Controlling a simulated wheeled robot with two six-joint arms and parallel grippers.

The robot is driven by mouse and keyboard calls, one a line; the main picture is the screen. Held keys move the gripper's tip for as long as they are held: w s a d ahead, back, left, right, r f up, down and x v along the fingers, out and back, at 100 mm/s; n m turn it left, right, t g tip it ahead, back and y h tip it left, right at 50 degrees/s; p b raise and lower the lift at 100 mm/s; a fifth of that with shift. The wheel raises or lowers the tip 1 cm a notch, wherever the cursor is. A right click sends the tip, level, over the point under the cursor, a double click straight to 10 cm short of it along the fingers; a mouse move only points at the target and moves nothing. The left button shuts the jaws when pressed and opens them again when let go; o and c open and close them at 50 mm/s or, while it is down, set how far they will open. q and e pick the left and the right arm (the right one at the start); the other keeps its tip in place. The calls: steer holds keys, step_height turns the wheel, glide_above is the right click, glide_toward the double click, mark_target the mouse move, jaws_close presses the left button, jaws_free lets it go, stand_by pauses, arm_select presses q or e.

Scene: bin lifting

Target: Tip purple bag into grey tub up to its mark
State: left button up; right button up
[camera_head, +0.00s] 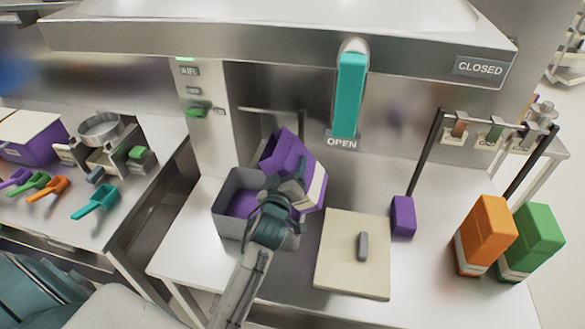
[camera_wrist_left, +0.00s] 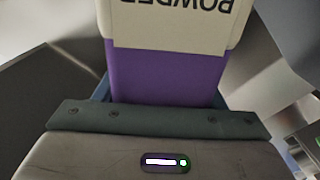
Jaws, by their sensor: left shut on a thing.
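The purple bag (camera_head: 286,150), with a pale label, is held tilted above the right side of the grey tub (camera_head: 229,224). Its upper end leans left over the tub. My left gripper (camera_head: 290,188) is shut on the bag. The left wrist view shows the bag's purple side (camera_wrist_left: 165,78) and its label reading "POWDER" upside down, close beyond the gripper. Purple material (camera_head: 243,204) shows inside the tub. The tub's mark is not visible, and I cannot tell whether powder is falling. My right gripper is out of view.
A cream board (camera_head: 340,273) with a grey tool (camera_head: 362,246) lies right of the tub. A small purple block (camera_head: 403,215), an orange bag (camera_head: 487,229) and a green bag (camera_head: 534,239) stand further right. A teal handle (camera_head: 348,95) hangs from the hood above.

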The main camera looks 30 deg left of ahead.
arm_select(q)
steer(key=shift+s+a+r+m, duration=0.1)
steer(key=shift+a+r+m, duration=0.1)
steer(key=shift+r+m, duration=0.15)
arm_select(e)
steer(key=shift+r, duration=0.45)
arm_select(q)
steer(key=shift+f, duration=0.1)
steer(key=a+m, duration=0.1)
steer(key=m, duration=0.1)
steer(key=a+m+p, duration=0.1)
steer(key=m, duration=0.1)
steer(key=s+a+m+p, duration=0.1)
steer(key=m, duration=0.1)
steer(key=shift+a, duration=0.35)
steer(key=shift+a+m, duration=0.15)
steer(key=shift+m, duration=0.1)
steer(key=shift+w, duration=0.1)
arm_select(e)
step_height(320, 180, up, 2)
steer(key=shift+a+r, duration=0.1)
